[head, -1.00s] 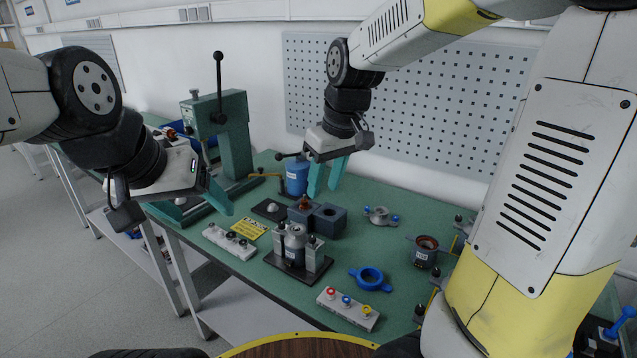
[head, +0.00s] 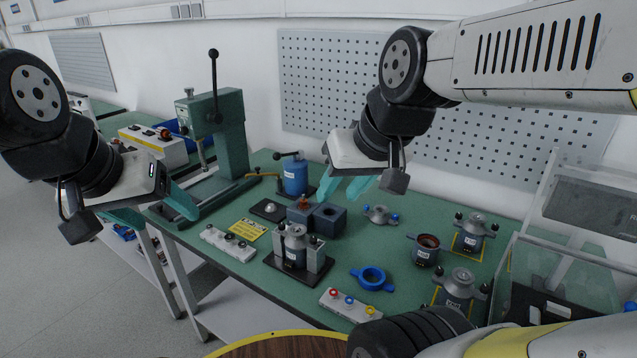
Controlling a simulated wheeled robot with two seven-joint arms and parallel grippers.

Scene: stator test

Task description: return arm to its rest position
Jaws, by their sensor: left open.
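My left gripper (head: 168,222) is at the left, over the table's left edge. Its teal fingers are spread and hold nothing. My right gripper (head: 340,197) hangs above the back middle of the green table (head: 330,262). Its two teal fingers point down and to the left, with a gap between them and nothing held. It is above the dark blue-grey blocks (head: 328,219) and to the right of a blue canister (head: 294,177). The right arm comes in from the right edge of the picture.
A green lever press (head: 230,140) stands at the back left. A black fixture with a stator (head: 296,248), a blue ring (head: 371,279), button boxes (head: 350,306) and several motor housings (head: 426,250) sit on the table. A clear-walled case (head: 560,270) is at the right.

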